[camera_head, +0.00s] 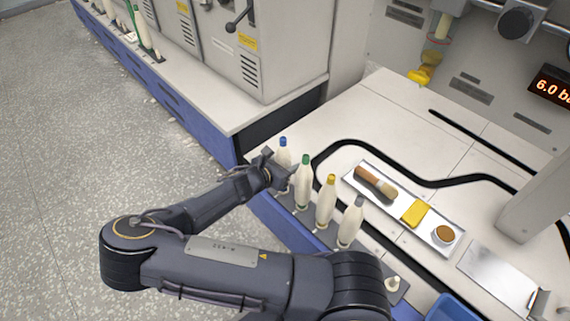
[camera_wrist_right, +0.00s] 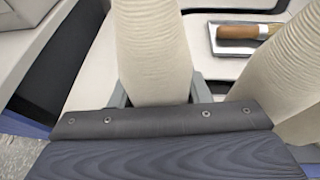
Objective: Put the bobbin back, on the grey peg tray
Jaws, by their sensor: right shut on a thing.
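The grey peg tray (camera_head: 372,262) runs along the front edge of the worktop. Cream bobbins with a green top (camera_head: 303,182), a yellow top (camera_head: 326,204) and a grey top (camera_head: 350,224) stand upright in a row on it. My right gripper (camera_head: 279,172) is at the far end of the row, shut on the blue-topped bobbin (camera_head: 283,154). In the right wrist view the held bobbin (camera_wrist_right: 150,50) is upright between the fingers; its foot is hidden, so I cannot tell whether it touches the tray. A bare peg (camera_head: 393,284) shows at the near end. My left gripper is out of view.
A neighbouring bobbin (camera_wrist_right: 272,80) is close on the right in the wrist view. A blue bin (camera_head: 452,308) is at lower right.

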